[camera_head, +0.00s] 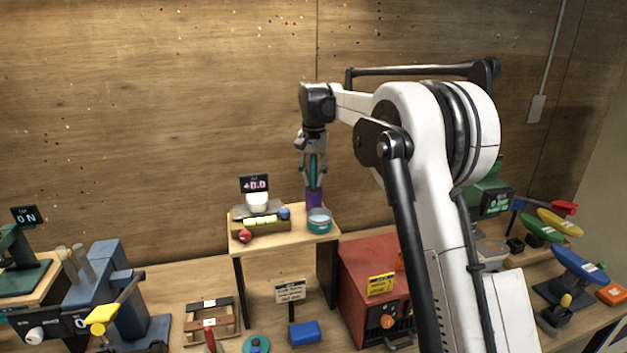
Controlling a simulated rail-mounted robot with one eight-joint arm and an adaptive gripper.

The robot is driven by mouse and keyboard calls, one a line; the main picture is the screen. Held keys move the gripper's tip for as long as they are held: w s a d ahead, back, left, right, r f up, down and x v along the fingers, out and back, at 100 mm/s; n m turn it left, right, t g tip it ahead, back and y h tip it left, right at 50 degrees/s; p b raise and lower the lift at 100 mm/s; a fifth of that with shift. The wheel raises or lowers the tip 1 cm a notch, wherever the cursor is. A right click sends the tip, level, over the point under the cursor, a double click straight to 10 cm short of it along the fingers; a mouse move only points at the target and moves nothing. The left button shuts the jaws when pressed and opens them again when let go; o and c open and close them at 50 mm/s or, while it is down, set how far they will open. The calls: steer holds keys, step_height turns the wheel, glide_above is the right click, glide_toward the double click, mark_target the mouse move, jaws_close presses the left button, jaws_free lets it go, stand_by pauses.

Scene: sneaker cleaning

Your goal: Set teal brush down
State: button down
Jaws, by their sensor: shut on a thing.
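My gripper (313,183) points down above the back right of the small raised wooden stand (284,238). It is shut on the teal brush (314,164), which stands about upright between the fingers. A purple thing (314,198) is directly below the fingertips at the back of the stand. I cannot tell whether it is part of the brush or a separate holder, nor whether the brush touches the stand. A round teal-and-white container (319,221) stands just in front of it.
A scale with a display (254,184) and a white cup (257,202) fills the stand's left, with a red ball (245,236) in front. A red machine (375,280) stands below right. A blue machine (103,290) is at left.

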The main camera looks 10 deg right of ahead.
steer(key=shift+f, duration=0.5)
steer(key=shift+f, duration=0.1)
steer(key=shift+f, duration=0.1)
steer(key=c, duration=1.7)
jaws_free()
steer(key=shift+o, duration=0.2)
step_height(320, 180, up, 12)
steer(key=shift+w+d+f+b, duration=0.1)
steer(key=shift+b, duration=0.7)
steer(key=shift+r, duration=0.3)
